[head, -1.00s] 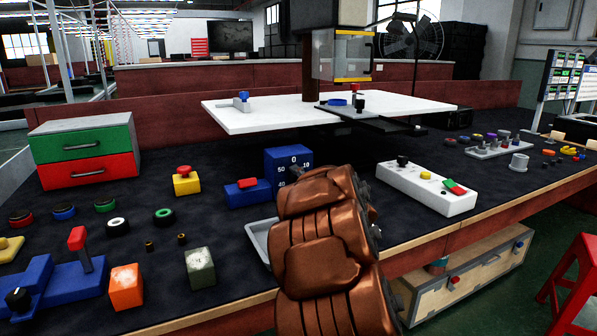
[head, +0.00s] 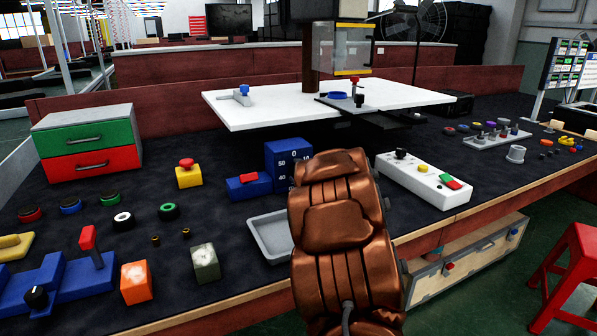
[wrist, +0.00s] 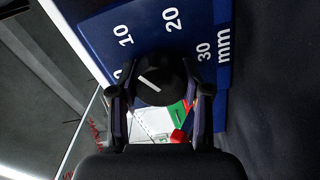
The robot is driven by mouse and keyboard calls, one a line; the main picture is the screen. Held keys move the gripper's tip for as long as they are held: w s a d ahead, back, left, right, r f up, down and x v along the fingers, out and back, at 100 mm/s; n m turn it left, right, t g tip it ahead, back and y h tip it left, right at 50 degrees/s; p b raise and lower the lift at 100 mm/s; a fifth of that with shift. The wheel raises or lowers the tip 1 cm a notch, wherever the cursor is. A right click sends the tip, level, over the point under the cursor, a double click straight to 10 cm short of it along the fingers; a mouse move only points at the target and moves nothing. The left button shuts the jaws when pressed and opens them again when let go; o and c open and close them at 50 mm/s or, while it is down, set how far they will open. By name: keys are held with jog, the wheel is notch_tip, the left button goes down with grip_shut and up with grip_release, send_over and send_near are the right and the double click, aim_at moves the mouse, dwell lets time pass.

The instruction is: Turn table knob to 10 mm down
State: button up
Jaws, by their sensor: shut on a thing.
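The black table knob (wrist: 165,72) has a white line and sits on the blue dial block (wrist: 190,40), with 10, 20, 30 and "mm" readable in the wrist view. The line runs diagonally, its upper-left end on the side of the partly hidden number below 10. My gripper (wrist: 160,90) is shut on the knob, one finger on each side. In the head view the blue block (head: 282,152) shows 0, 50 and 40. My arm covers the block's right part, the knob and the gripper there. The white table (head: 260,115) stands behind the block.
A grey tray (head: 262,243) lies just left of my arm. A blue box with a red switch (head: 248,186) is left of the dial block. A white control box (head: 425,185) is to the right. Blocks and rings fill the bench's left side.

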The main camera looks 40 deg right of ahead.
jog(key=o, duration=1.2)
jog(key=shift+c, duration=0.2)
jog(key=shift+s, duration=0.1)
jog(key=v, duration=1.2)
